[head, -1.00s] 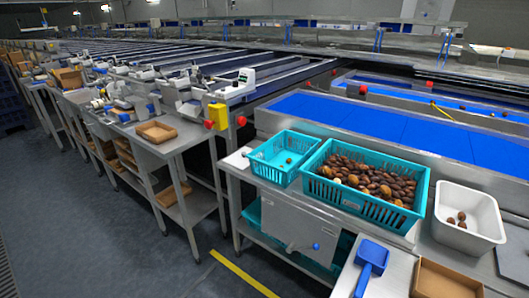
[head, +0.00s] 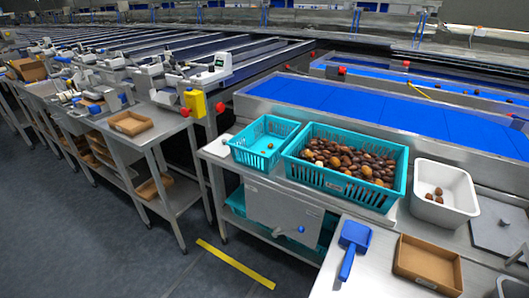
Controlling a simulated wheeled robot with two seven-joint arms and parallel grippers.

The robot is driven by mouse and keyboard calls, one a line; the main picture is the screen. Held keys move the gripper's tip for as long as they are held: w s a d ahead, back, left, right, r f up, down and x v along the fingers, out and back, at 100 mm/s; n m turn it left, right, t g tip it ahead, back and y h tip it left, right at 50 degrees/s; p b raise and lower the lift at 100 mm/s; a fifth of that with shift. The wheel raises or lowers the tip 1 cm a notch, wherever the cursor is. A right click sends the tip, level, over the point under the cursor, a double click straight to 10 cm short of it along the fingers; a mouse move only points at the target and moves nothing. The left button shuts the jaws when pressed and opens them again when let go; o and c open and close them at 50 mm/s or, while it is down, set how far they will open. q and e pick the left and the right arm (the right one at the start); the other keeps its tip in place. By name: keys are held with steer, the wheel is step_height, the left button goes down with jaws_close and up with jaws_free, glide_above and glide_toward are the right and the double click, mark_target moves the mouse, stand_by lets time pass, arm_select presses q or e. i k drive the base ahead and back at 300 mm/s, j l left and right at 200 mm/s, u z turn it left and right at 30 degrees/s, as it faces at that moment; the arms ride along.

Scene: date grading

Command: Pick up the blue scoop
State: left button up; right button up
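The blue scoop (head: 354,236) lies on the light metal worktop at the lower right of the head view. Its square pan points away from me and its handle points toward the front edge. It lies just left of a brown cardboard tray (head: 428,263), with a narrow gap between them. Nothing covers the scoop. I cannot make out either of my grippers in this view.
A large teal crate of dates (head: 300,165), a smaller teal basket (head: 243,152) and a white tub (head: 455,178) with a few dates stand behind the scoop. A flat grey plate (head: 498,232) lies at right. Worktop around the scoop's left side is bare.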

mark_target(355, 236)
steer(key=i+j+z, duration=0.15)
steer(key=j+z, duration=0.25)
steer(key=i+j+z, duration=0.15)
steer(key=z, duration=0.3)
steer(key=j+z, duration=0.8)
